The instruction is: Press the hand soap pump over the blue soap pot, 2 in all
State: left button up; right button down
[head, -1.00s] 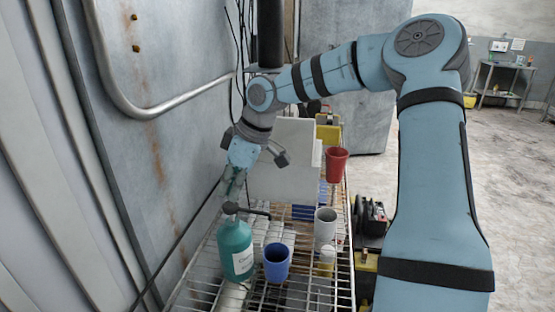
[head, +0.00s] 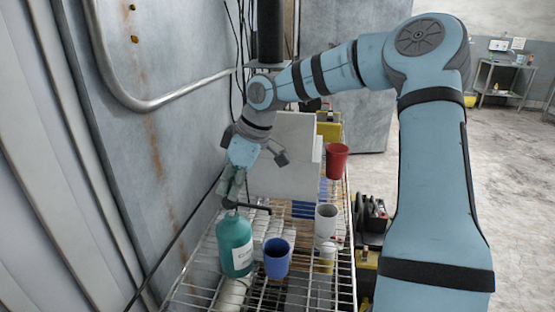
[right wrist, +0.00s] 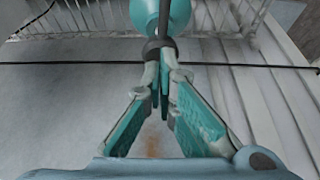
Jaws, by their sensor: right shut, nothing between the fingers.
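The teal hand soap bottle (head: 235,246) stands upright on the wire shelf. Its dark pump head (head: 230,204) has a spout pointing right, toward the blue soap pot (head: 277,257). The pot stands just right of the bottle. My right gripper (head: 232,197) is shut and empty, its fingertips at the top of the pump head and seemingly touching it. In the right wrist view the closed fingertips (right wrist: 161,68) meet at the dark pump (right wrist: 158,47), with the teal bottle (right wrist: 160,14) beyond. The pot's inside is too small to read. My left gripper is not in view.
A white cup (head: 325,222) stands behind the pot to the right, and a red cup (head: 337,160) farther back. A pale panel (head: 285,160) stands behind the gripper. The metal wall (head: 140,190) is close on the left. The wire shelf (head: 315,290) has bare room in front.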

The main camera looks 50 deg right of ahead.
jog(key=shift+f+b, duration=0.85)
jog(key=shift+f, duration=0.05)
jog(key=shift+r, duration=0.1)
jog(key=shift+r+p, duration=1.05)
jog(key=shift+r, duration=0.45)
notch_tip(320, 180, up, 6)
jog(key=p, duration=0.3)
